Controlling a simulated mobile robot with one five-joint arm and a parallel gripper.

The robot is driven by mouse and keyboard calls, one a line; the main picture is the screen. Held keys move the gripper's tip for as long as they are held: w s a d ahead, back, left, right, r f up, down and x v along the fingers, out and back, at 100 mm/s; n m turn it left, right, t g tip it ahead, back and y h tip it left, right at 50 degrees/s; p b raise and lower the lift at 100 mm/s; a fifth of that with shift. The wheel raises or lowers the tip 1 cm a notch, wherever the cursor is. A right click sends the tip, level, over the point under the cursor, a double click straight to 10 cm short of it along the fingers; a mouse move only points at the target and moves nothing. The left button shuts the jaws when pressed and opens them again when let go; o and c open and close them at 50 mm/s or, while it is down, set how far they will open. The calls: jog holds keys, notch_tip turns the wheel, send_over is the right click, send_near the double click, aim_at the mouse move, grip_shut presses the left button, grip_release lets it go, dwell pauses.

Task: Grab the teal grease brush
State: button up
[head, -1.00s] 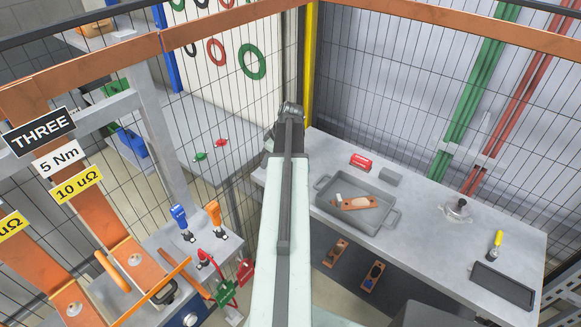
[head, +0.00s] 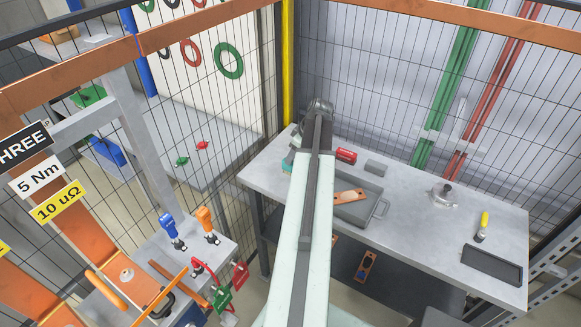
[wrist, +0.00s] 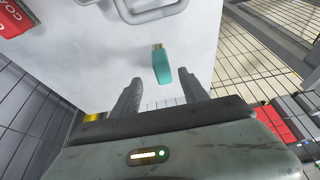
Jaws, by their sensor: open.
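The teal grease brush (wrist: 162,66) lies on the pale bench top in the wrist view, its short tan bristle end pointing to the top of the picture. My gripper (wrist: 160,80) is open and empty. Its two dark fingers stand apart on either side of the line of the brush, and the teal handle end reaches toward the gap between them. I cannot tell how high the fingers are above the bench. In the head view a bit of teal, likely the brush (head: 287,163), shows at the left of my arm. My arm hides the fingers there.
A grey tray (head: 378,211) with a copper piece inside is partly behind my arm. A red box (head: 346,155) and a grey block (head: 375,169) lie behind it. A metal knobbed part (head: 444,194), a yellow-handled tool (head: 483,226) and a dark tray (head: 492,264) are at right. Wire mesh fencing stands behind the bench.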

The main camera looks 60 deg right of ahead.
aim_at(289, 167)
jog(key=b+x, duration=0.2)
jog(key=shift+w+a+f, duration=0.15)
jog(key=shift+f, duration=0.05)
jog(key=shift+w+f+b, duration=0.2)
jog(key=shift+w+b, duration=0.05)
jog(key=shift+b, duration=0.15)
jog(key=b+x, duration=0.5)
jog(key=shift+s+f, duration=0.1)
jog(key=shift+f, duration=0.1)
jog(key=shift+a+r, duration=0.1)
jog(key=shift+r, duration=0.1)
grip_shut()
